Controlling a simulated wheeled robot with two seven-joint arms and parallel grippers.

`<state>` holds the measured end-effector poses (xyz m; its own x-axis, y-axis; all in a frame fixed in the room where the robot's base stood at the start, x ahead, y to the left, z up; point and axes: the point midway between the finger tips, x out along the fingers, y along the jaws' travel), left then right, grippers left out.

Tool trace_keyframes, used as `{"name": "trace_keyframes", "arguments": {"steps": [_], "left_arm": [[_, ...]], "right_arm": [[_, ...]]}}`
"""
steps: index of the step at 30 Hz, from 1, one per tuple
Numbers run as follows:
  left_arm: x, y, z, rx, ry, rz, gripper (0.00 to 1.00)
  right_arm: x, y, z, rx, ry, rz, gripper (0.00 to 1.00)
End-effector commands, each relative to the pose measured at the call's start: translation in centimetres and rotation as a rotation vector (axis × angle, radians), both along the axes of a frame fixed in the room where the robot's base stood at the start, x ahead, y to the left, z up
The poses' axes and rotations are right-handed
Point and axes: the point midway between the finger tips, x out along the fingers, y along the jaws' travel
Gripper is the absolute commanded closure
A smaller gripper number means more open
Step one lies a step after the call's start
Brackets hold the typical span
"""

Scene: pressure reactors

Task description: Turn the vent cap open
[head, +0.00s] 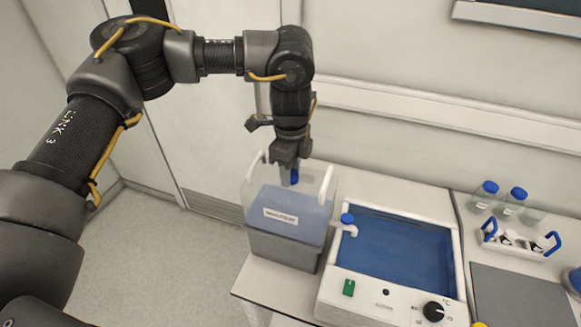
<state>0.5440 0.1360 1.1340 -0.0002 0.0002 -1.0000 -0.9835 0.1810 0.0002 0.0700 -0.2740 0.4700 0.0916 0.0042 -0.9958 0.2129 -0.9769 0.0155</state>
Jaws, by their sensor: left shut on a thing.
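A box-shaped vessel (262,228) with a bluish see-through upper part, a grey lower part and white handles stands at the left end of the bench. It carries a white label too small to read. A small blue cap (295,176) shows at its top, mostly hidden by my gripper; I take it to be the vent cap. My left gripper (290,178) points down from above and is shut on this cap. How far the cap is turned cannot be told. My right gripper is not in view.
A water bath (457,262) with a blue-topped tap (347,219), green switch and black knob stands right of the vessel. Blue-capped bottles (512,203), a blue-handled rack (520,247) and a dark grey plate (520,298) lie farther right. The wall is close behind.

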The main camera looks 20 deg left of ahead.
Motion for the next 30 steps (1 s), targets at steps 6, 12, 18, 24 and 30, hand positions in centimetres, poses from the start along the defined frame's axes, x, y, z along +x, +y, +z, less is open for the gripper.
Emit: {"name": "trace_keyframes", "arguments": {"steps": [6, 12, 18, 24, 30], "left_arm": [[0.03, 0.07, 0.07, 0.001, -0.001, 0.102, 0.85], [0.04, 0.06, 0.05, 0.001, -0.001, 0.15, 0.85], [0.04, 0.06, 0.03, 0.001, -0.001, 0.163, 0.85], [0.03, 0.07, 0.02, 0.001, -0.001, 0.162, 0.85], [0.03, 0.05, 0.01, 0.001, 0.0, 0.162, 0.48]], "right_arm": [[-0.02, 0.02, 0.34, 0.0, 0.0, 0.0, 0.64], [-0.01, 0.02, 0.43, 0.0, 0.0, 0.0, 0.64], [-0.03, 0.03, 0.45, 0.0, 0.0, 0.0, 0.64], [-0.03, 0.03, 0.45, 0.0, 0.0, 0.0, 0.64], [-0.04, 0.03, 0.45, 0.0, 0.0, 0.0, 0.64]]}}
